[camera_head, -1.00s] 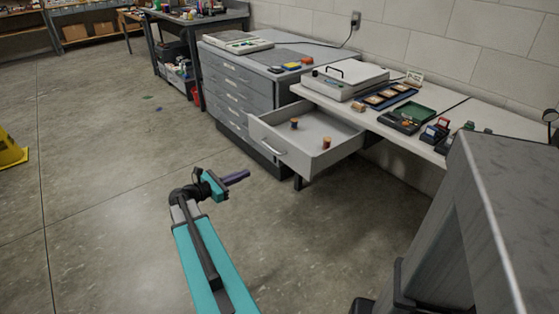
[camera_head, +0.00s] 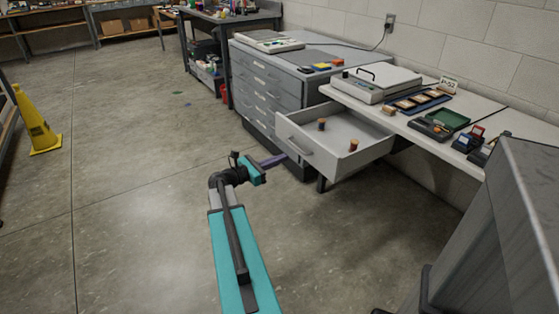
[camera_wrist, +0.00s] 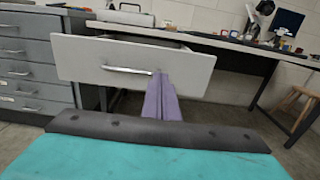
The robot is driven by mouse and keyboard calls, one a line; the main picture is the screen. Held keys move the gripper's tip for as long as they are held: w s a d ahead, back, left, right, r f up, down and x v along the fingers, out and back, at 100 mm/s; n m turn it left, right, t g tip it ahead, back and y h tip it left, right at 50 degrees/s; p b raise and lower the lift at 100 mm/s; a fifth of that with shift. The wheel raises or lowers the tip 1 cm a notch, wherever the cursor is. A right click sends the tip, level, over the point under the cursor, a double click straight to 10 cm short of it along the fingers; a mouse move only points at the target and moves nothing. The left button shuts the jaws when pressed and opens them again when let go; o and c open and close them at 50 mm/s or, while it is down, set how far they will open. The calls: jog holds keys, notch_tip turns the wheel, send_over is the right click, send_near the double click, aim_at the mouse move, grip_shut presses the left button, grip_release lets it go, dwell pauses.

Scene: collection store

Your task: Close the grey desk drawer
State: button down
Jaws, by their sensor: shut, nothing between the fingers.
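The grey desk drawer (camera_head: 297,147) is pulled out from under the white desk (camera_head: 408,122). Two small spool-like items, one blue and brown (camera_head: 321,124) and one brown (camera_head: 353,145), stand inside it. Its front panel (camera_wrist: 92,62) with a bar handle (camera_wrist: 127,70) faces me in the wrist view. My gripper (camera_head: 277,160) has purple fingers and is shut and empty. It is in front of the drawer, a little below handle level in the head view. In the wrist view the fingers (camera_wrist: 161,98) overlap the panel just right of the handle; I cannot tell whether they touch it.
A grey cabinet (camera_head: 262,87) with several shut drawers stands left of the open drawer. A white boxy device (camera_head: 375,82) and small cases are on the desk. The floor (camera_head: 140,190) between is clear.

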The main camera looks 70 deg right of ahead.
aim_at(312, 146)
jog(key=b+x, duration=0.1)
jog(key=x, duration=1.1)
jog(key=shift+w, duration=0.1)
jog(key=shift+a, duration=0.15)
jog(key=shift+w+d, duration=0.1)
jog(key=shift+d, duration=0.2)
